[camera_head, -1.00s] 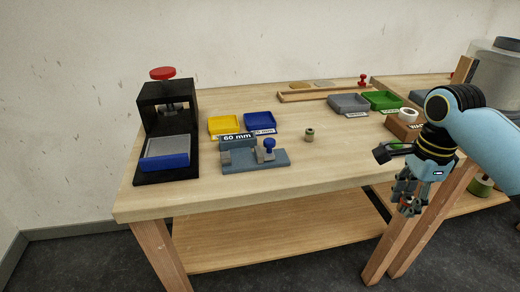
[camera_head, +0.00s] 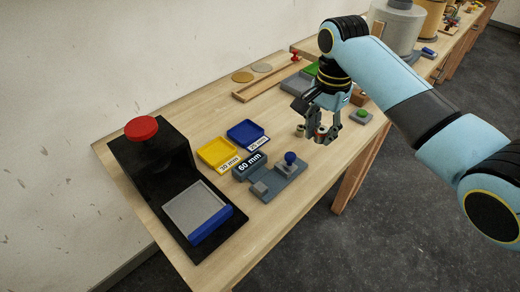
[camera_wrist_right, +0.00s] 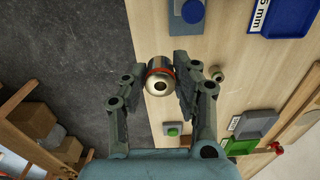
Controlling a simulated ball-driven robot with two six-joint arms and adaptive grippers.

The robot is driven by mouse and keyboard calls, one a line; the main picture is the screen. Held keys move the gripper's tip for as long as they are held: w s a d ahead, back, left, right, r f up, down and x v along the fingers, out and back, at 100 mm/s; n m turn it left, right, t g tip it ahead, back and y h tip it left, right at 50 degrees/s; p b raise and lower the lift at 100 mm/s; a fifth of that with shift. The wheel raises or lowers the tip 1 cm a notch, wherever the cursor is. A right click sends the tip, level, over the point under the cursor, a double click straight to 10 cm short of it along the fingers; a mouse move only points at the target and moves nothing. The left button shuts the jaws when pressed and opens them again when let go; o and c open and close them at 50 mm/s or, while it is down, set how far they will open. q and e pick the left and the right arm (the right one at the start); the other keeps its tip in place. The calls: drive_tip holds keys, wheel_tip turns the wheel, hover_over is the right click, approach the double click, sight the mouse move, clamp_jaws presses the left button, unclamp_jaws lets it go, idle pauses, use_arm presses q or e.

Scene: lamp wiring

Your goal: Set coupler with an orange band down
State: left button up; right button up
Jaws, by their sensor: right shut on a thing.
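My right gripper (camera_head: 321,137) is shut on the coupler with an orange band (camera_head: 320,132). In the right wrist view the coupler (camera_wrist_right: 159,80) is a tan cylinder with a hole in its end and an orange-red band, gripped between the two fingers (camera_wrist_right: 158,62). In that view it hangs over the table's front edge, with floor on one side and wood on the other. Its height above the table is hard to tell. My left gripper is not in view.
A small olive coupler (camera_head: 300,130) stands close beside my right gripper. The grey 60 mm fixture with a blue knob (camera_head: 290,158), yellow tray (camera_head: 216,152), blue tray (camera_head: 245,133) and black press (camera_head: 150,165) are to the left. A grey block with a green button (camera_head: 361,114) is to the right.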

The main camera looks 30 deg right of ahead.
drive_tip(key=a, duration=0.2)
approach(271, 183)
drive_tip(key=d, duration=0.1)
drive_tip(key=d+p, duration=0.1)
drive_tip(key=d, duration=0.1)
drive_tip(key=shift+s+d+f, duration=0.15)
drive_tip(key=shift+d, duration=0.15)
drive_tip(key=a+f, duration=0.2)
drive_tip(key=a, duration=0.1)
drive_tip(key=shift+a+f, duration=0.3)
drive_tip(key=shift+f, duration=0.1)
wheel_tip(271, 183, down, 4)
drive_tip(key=shift+r, duration=0.25)
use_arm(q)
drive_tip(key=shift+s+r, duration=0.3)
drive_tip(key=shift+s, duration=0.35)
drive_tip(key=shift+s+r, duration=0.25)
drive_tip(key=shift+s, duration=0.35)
use_arm(e)
drive_tip(key=shift+f, duration=0.15)
drive_tip(key=o, duration=0.9)
drive_tip(key=shift+f, duration=0.1)
drive_tip(key=shift+o, duration=0.2)
